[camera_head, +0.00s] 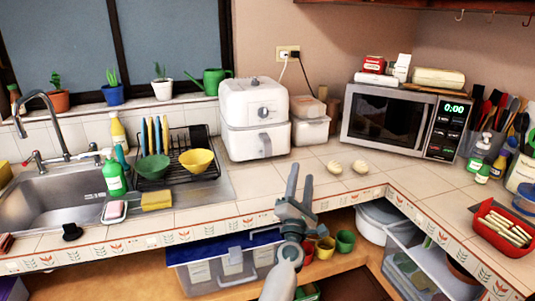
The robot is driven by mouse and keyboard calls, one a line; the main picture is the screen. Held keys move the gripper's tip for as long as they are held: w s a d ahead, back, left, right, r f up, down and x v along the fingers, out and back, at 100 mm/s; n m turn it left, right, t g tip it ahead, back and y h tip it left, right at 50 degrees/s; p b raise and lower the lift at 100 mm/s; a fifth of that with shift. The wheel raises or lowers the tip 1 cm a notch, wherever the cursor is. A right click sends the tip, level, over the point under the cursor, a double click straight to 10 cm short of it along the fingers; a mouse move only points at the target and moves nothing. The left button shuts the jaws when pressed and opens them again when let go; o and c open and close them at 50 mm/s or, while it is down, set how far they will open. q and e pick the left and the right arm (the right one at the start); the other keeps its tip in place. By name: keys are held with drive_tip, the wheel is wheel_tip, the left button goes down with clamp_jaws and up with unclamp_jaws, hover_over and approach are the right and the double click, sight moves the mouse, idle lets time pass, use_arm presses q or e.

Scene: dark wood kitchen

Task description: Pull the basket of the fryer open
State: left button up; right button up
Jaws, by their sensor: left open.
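The white air fryer (252,98) stands on the tiled counter against the back wall, with a round dial on its upper front. Its basket (242,142) is the lower part and looks pushed in, with a grey upright handle (265,143) on the front. My left gripper (300,180) is open and empty, with its fingers pointing up, near the counter's front edge. In the picture it is below and right of the basket handle, apart from it. My right gripper is not in view.
A dish rack (178,165) with plates and bowls stands left of the fryer, beside the sink (60,195). The counter before the fryer is clear.

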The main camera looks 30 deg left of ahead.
use_arm(q)
drive_tip(key=w+a+f+n+g+y, duration=0.1)
drive_tip(key=w+a+n+g+y, duration=0.1)
drive_tip(key=n, duration=0.6)
drive_tip(key=w+a+f+n+g+y, duration=0.1)
drive_tip(key=w+a+n+g+y, duration=0.2)
drive_tip(key=a+n+g, duration=0.3)
drive_tip(key=shift+w+a+f+n+g+y, duration=0.2)
drive_tip(key=shift+a+f+n+g+y, duration=0.25)
drive_tip(key=shift+n+g, duration=0.55)
drive_tip(key=shift+r, duration=0.1)
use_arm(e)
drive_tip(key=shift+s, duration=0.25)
